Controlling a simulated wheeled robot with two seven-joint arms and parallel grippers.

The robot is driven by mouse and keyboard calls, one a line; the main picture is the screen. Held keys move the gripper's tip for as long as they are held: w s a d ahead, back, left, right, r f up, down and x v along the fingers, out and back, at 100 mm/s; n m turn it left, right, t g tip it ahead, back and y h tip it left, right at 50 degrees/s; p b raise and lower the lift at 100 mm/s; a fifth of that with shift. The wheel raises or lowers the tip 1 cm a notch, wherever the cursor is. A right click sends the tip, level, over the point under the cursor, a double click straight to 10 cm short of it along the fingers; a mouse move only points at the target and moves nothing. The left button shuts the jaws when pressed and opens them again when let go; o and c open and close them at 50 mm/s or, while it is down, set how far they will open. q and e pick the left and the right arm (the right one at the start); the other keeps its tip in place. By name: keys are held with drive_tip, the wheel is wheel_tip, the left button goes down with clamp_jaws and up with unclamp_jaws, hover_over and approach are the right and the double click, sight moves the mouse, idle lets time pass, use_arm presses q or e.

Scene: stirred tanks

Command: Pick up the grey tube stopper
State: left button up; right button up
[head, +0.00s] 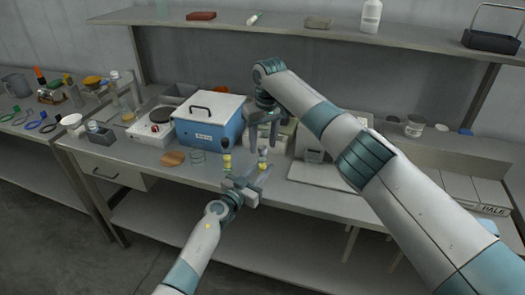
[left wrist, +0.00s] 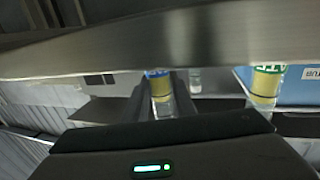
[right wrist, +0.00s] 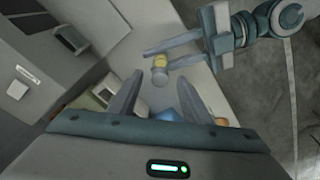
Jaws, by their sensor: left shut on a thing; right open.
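The grey tube stopper (head: 263,152) sits on a small yellow-banded tube (head: 263,163) above the bench. In the right wrist view the stopper (right wrist: 160,78) appears as a round grey end beside the yellow band (right wrist: 161,61). My left gripper (head: 260,172) is shut on this tube, which shows between its fingers in the left wrist view (left wrist: 161,92). My right gripper (head: 263,138) is open, pointing down above the stopper and apart from it. Its fingers (right wrist: 158,98) are empty in the right wrist view.
A second yellow-banded tube (head: 227,162) with a dark top stands left of the held one. A blue box (head: 211,122) with a white lid is behind. A wooden disc (head: 173,158) and a glass dish (head: 198,157) lie left.

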drive_tip(key=shift+w+f, duration=0.1)
drive_tip(key=shift+f, duration=0.35)
clamp_jaws()
drive_tip(key=shift+r, duration=0.1)
wheel_tip(320, 180, up, 10)
idle(0.8)
idle(0.5)
wheel_tip(320, 180, up, 5)
hover_over(263, 148)
drive_tip(key=shift+w, duration=0.1)
idle(0.5)
